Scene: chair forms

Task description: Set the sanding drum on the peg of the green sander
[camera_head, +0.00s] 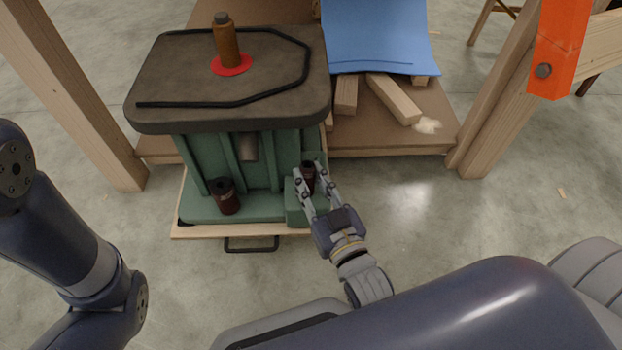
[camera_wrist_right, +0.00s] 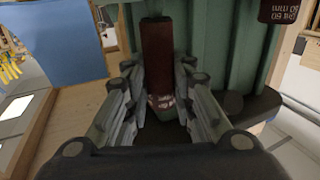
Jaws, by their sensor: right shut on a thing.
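The green sander (camera_head: 210,160) stands left of centre with a dark, thick top. An upright orange-brown cylinder (camera_head: 228,45) with a grey tip rises from a red ring on that top. My right gripper (camera_head: 309,176) is shut on a dark red-brown sanding drum (camera_head: 308,170), over a green block at the sander's lower right. In the right wrist view the drum (camera_wrist_right: 157,55) stands upright between the fingers, with pale print near its lower end. I cannot tell whether it rests on the block or a peg. My left gripper is out of view.
Another dark drum (camera_head: 225,196) stands on the sander's green base. A wooden bench shelf (camera_head: 390,137) behind holds wood blocks (camera_head: 393,98) and a blue sheet (camera_head: 375,40). Wooden posts stand left and right. The floor (camera_head: 420,210) right of the gripper is clear.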

